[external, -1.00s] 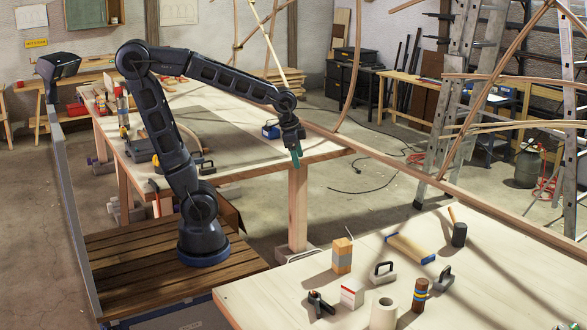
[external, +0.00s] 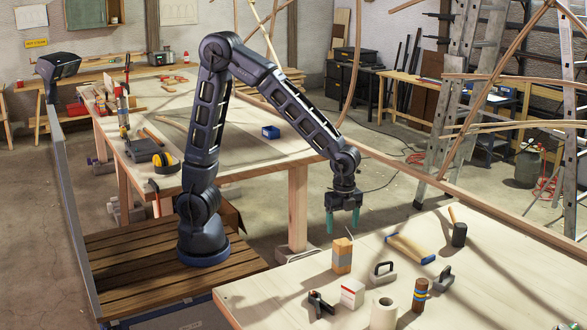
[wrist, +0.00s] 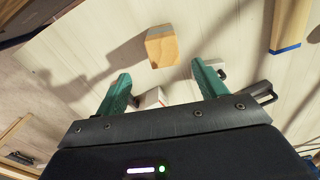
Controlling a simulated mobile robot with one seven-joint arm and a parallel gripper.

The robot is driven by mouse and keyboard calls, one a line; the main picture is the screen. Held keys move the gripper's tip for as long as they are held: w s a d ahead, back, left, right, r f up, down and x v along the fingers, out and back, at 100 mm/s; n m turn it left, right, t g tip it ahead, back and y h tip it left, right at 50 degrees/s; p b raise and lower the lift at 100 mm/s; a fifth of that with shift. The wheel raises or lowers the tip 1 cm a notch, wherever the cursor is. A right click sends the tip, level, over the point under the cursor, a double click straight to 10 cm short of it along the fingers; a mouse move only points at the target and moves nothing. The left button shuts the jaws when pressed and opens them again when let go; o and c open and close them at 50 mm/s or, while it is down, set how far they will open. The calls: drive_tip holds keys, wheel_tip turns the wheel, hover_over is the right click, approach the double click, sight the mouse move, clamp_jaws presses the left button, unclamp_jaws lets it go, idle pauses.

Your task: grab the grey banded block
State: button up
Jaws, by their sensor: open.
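The grey banded block (external: 342,258) is a wooden block with a grey band around its middle. It stands upright on the near pale table, toward its back left edge. In the wrist view the block (wrist: 162,50) shows ahead of the fingers, near the top middle. My gripper (external: 342,222) points down with two green fingers, open and empty. In the external view it appears just above the block, apart from it. In the wrist view the open fingers (wrist: 160,75) are spread to either side of the line toward the block.
Near the block stand a white and red box (external: 352,293), a black clamp (external: 320,304) and a black-handled grey tool (external: 382,275). The near table's (external: 270,295) left corner is clear.

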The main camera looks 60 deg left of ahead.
sight(341, 243)
wheel_tip(341, 243, down, 6)
drive_tip(key=shift+r, duration=0.2)
drive_tip(key=shift+w+f, duration=0.15)
drive_tip(key=shift+f, duration=1.2)
drive_tip(key=shift+w+f, duration=0.15)
drive_tip(key=shift+f, duration=1.15)
drive_tip(key=shift+c, duration=0.4)
drive_tip(key=c, duration=1.1)
